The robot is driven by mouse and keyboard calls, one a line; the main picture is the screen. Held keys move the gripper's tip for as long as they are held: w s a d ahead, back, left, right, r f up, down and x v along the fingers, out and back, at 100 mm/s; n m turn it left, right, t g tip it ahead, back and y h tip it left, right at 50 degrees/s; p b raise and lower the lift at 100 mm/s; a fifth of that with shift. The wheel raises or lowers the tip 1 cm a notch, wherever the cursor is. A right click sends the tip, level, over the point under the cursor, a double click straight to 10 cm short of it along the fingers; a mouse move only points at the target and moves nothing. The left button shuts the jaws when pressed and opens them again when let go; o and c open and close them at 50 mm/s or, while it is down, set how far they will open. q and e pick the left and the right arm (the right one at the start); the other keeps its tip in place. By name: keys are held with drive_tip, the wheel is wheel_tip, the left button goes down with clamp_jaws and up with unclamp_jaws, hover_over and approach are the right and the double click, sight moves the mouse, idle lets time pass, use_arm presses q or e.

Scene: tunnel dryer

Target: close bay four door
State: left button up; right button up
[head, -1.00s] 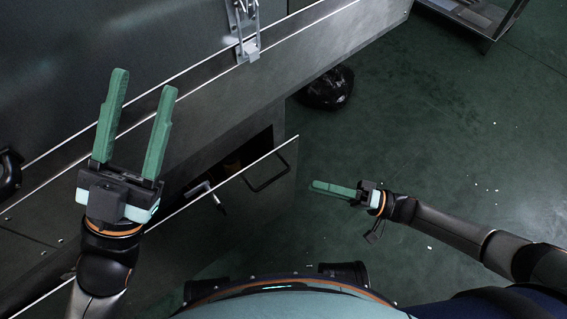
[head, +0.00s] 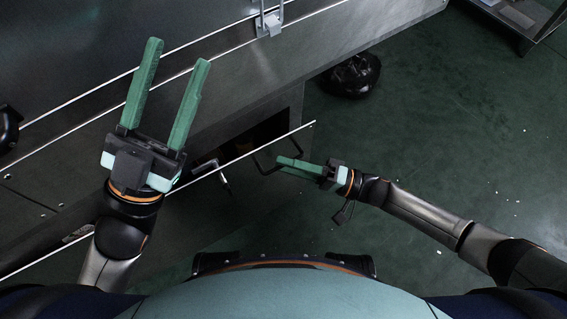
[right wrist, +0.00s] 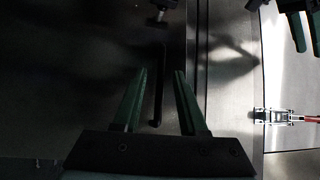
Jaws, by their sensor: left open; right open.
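The low door (head: 250,190) of the dryer stands open, its pale top edge slanting across the head view, with a dark opening behind it. Its black bar handle (head: 266,163) is near the right end, and a lever latch (head: 222,176) is further left. My right gripper (head: 280,161) is open, its fingers at the handle. In the right wrist view the handle bar (right wrist: 158,90) runs between the two open fingers (right wrist: 161,72); whether they touch it I cannot tell. My left gripper (head: 179,52) is open and empty, in front of the steel upper panel.
A metal toggle clasp (head: 269,20) is on the upper panel. A black bag (head: 350,75) lies on the green floor right of the dryer. A metal cart (head: 515,18) stands at the top right. The floor on the right is mostly clear, with small white scraps.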

drive_tip(key=shift+w+a+r, duration=0.1)
drive_tip(key=shift+w+a, duration=0.05)
drive_tip(key=shift+a, duration=0.45)
clamp_jaws()
idle(1.1)
